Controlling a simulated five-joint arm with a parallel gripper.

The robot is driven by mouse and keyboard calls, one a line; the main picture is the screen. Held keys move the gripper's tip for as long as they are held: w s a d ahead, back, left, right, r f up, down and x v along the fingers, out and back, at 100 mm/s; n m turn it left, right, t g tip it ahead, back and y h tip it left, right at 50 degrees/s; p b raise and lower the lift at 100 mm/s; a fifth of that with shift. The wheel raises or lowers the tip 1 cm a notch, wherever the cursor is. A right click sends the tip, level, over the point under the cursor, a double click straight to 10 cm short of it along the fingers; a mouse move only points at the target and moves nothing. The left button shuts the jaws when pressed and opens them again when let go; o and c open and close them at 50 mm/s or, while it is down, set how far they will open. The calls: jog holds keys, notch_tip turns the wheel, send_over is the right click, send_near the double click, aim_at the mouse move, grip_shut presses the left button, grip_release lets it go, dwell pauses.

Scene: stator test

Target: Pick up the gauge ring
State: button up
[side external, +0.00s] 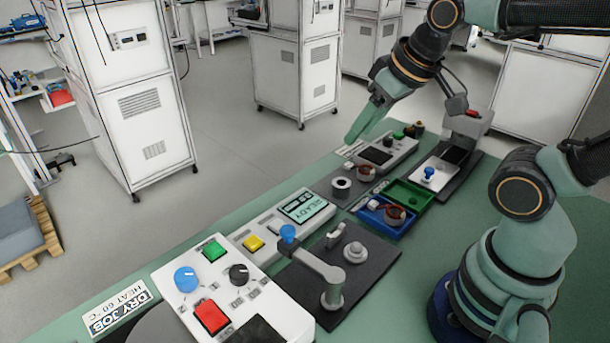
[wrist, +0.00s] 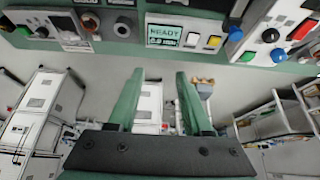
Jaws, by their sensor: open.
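The gauge ring appears to be the pale grey ring (side external: 342,185) with a dark centre, standing on a dark plate in the side external view.
A copper-wound stator (side external: 366,173) stands beside the ring. A blue tray (side external: 373,220) holds another stator, next to a green tray (side external: 412,205). A READY display (side external: 307,206), a lever fixture (side external: 320,268) and a button panel (side external: 222,290) stand nearer. Floor lies beyond the bench edge.

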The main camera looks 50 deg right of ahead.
jog(key=o, duration=0.7)
jog(key=m+g, duration=0.6)
jog(key=m, duration=1)
send_over(341, 180)
jog(key=s+a, duration=0.2)
notch_tip(341, 180, down, 12)
jog(key=r, duration=0.1)
jog(key=f, duration=1.2)
jog(key=shift+w+d+f, duration=0.15)
jog(key=shift+w+d, duration=0.05)
jog(key=shift+w, duration=0.2)
